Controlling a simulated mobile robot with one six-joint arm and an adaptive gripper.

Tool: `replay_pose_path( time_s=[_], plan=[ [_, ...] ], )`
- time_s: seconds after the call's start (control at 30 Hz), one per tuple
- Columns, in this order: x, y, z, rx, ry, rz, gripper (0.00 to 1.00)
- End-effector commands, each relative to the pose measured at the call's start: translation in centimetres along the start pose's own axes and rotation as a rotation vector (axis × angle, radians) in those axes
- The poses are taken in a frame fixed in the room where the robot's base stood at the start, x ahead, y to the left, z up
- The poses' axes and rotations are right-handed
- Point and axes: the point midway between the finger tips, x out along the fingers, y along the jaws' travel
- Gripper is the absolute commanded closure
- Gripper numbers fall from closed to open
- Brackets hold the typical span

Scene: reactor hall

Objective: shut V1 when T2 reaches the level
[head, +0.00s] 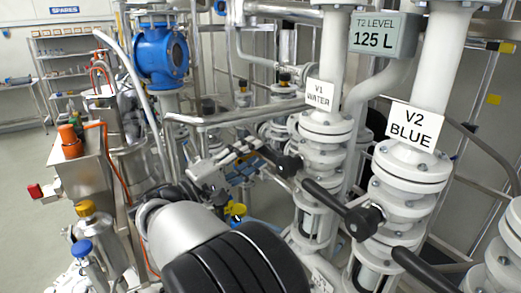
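The T2 level display (374,38) at the top right reads 125 L. The V1 sign (320,95), marked WATER, hangs on a white pipe above the V1 valve (323,153). V1's black lever (284,163) points left and slightly up from the valve, across the pipe. My gripper (257,157) is at the free end of this lever, from the left. Its grey fingers and dark pads overlap the lever end. I cannot tell whether they touch or grip it.
The V2 valve (408,165), marked BLUE, stands close on the right, with its black lever (338,208) pointing left, near V1. A steel rail (240,114) runs above my gripper. A blue valve body (160,52) and a shelf rack (65,75) stand at the left.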

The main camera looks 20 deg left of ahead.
Motion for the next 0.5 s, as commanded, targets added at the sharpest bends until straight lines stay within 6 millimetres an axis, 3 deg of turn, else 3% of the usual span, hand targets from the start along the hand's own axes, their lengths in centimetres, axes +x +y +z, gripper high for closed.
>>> replay_pose_path(
  time_s=[0.2, 0.5],
  plan=[
    [-4.9, 0.0, -0.1, -0.001, 0.004, 0.0, 0.61],
    [-8.0, 0.0, 0.0, 0.0, 0.0, 0.0, 0.61]
  ],
)
